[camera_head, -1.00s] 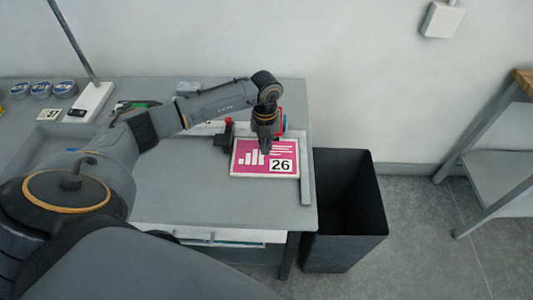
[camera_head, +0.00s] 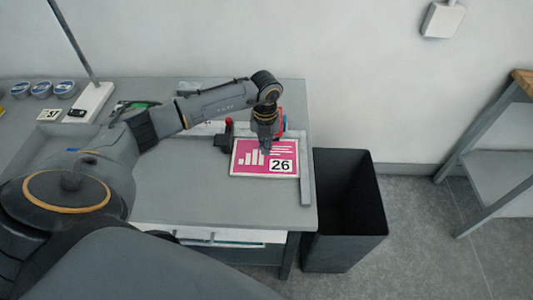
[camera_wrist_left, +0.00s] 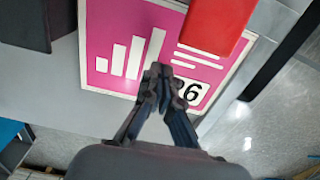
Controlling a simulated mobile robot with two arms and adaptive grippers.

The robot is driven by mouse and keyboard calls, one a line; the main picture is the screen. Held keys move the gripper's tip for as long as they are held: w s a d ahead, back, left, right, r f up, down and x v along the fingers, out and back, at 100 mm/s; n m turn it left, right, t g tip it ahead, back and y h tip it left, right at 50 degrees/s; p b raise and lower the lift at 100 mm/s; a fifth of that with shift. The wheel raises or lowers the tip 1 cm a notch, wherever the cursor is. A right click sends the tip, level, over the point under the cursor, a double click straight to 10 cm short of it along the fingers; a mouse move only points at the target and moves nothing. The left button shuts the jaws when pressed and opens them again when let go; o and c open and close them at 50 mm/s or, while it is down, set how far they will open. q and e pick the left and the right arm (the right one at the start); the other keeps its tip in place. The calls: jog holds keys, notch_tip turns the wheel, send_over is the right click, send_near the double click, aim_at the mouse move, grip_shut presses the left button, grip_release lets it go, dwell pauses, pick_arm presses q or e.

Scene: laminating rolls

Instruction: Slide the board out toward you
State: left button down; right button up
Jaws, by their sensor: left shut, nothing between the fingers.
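The board (camera_head: 250,168) is a magenta panel with a white border, white bars and lines, and a "26" label. It lies flat near the right end of the grey table, and it also shows in the left wrist view (camera_wrist_left: 105,52). My left gripper (camera_head: 264,151) is over the board, pointing down. In the left wrist view its fingertips (camera_wrist_left: 158,80) are together and empty, over the board beside the "26" label. I cannot tell whether they touch the surface. My right gripper is not in view.
A red part (camera_wrist_left: 218,22) covers the board's far edge in the wrist view. A red-knobbed device (camera_head: 226,133) stands at the board's back left. A grey strip (camera_head: 305,180) runs along its right. A black bin (camera_head: 345,215) stands beside the table (camera_head: 200,195), whose front is clear.

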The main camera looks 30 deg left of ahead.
aim_at(262, 175)
pick_arm(q)
jog(key=shift+f+b, duration=0.75)
jog(key=shift+f, duration=0.3)
dwell(0.4)
jog(key=shift+s, duration=0.15)
jog(key=shift+s+d+r+p, duration=0.1)
jog(key=shift+s+d+p, duration=0.2)
jog(key=shift+s+p, duration=0.25)
jog(key=shift+s+d+f+p, duration=0.15)
jog(key=shift+s+d+p, duration=0.15)
jog(key=shift+s, duration=0.25)
jog(key=shift+s+d+f+p, duration=0.15)
jog(key=shift+s+d, duration=0.1)
jog(key=shift+s, duration=0.25)
jog(key=shift+s+d+p, duration=0.35)
jog(key=shift+s+p, duration=0.15)
jog(key=shift+s, duration=0.3)
jog(key=shift+s, duration=0.1)
jog(key=shift+s+d+r+p, duration=0.15)
jog(key=shift+s+d+p, duration=0.15)
jog(key=shift+s+p, duration=0.25)
jog(key=shift+r, duration=0.2)
